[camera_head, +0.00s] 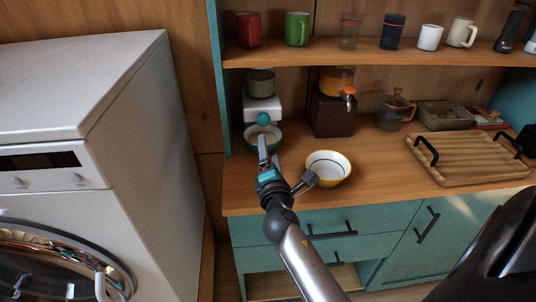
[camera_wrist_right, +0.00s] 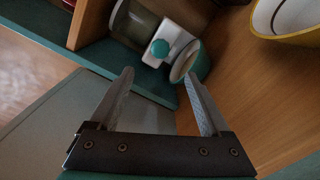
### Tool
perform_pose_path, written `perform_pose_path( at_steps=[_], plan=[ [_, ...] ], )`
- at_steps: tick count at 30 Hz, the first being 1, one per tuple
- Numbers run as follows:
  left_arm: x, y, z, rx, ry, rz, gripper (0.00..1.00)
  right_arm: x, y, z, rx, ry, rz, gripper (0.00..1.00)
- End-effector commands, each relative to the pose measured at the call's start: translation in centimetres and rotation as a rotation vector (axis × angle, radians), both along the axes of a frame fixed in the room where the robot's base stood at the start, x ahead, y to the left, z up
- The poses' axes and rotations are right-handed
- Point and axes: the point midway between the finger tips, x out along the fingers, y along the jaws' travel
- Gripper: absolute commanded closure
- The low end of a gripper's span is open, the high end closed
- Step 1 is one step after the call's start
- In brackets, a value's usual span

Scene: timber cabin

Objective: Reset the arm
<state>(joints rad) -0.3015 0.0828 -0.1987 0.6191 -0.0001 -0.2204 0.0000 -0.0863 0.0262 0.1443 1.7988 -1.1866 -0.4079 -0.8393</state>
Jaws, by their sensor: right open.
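My right gripper (camera_head: 263,143) reaches over the left end of the wooden counter, in front of a teal bowl (camera_head: 276,131). In the right wrist view its two fingers (camera_wrist_right: 158,75) are apart with nothing between them. The teal bowl (camera_wrist_right: 203,66) shows just beyond the fingertips, below the white dispenser (camera_wrist_right: 172,36) with a teal knob. I cannot tell how close the fingertips are to the bowl. My left gripper is not in view.
A yellow-rimmed bowl (camera_head: 329,170) stands right of my gripper. An orange-topped dispenser (camera_head: 333,112), a glass jar (camera_head: 392,112) and a wooden tray (camera_head: 468,160) are farther right. Mugs and cups line the shelf (camera_head: 375,55). A white washing machine (camera_head: 150,120) stands left.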

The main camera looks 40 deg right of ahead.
Motion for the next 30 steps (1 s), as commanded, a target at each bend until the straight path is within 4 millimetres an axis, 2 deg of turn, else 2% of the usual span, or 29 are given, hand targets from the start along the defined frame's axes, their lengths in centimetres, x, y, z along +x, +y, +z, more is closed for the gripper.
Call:
perform_pose_path(
  at_steps=[16, 19, 22, 25, 28, 30],
  plan=[
    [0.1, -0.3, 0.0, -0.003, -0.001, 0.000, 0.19, 0.0, 0.0, 0.0, 0.002, 0.000, 0.000, 0.19],
    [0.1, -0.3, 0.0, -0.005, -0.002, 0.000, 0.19, -0.6, -0.1, -0.2, 0.050, -0.010, -0.015, 0.19],
    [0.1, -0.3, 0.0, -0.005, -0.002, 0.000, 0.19, -2.2, -0.3, -1.1, 0.200, -0.030, -0.062, 0.19],
    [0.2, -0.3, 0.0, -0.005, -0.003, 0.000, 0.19, -4.9, 0.1, -2.9, 0.452, -0.051, -0.139, 0.19],
    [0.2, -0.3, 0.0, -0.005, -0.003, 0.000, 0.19, -8.2, 1.5, -5.5, 0.744, -0.043, -0.234, 0.19],
    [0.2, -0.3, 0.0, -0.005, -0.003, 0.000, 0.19, -10.6, 3.2, -7.3, 0.939, -0.015, -0.305, 0.19]
  ],
)
